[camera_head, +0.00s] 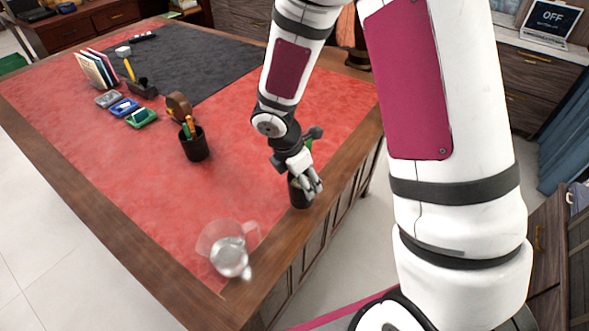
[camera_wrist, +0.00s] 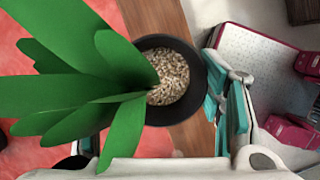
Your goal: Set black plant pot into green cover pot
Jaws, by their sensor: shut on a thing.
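The black plant pot (camera_head: 299,196) is at the right wooden edge of the desk, partly hidden by my gripper (camera_head: 312,186). In the wrist view the pot (camera_wrist: 185,53) shows from above, with pale gravel (camera_wrist: 168,78) inside and large green leaves (camera_wrist: 75,85) spreading left. My gripper is shut on the pot, with its teal finger pads (camera_wrist: 228,105) at the right side of the rim. I cannot tell whether the pot touches the desk. I cannot make out the green cover pot in either view.
A glass pitcher (camera_head: 230,256) stands at the near corner of the red desk top (camera_head: 130,185). A black pencil cup (camera_head: 195,148) stands left of my gripper. Coloured stamp pads (camera_head: 124,107) and upright books (camera_head: 97,69) are farther back. The red surface between cup and pitcher is clear.

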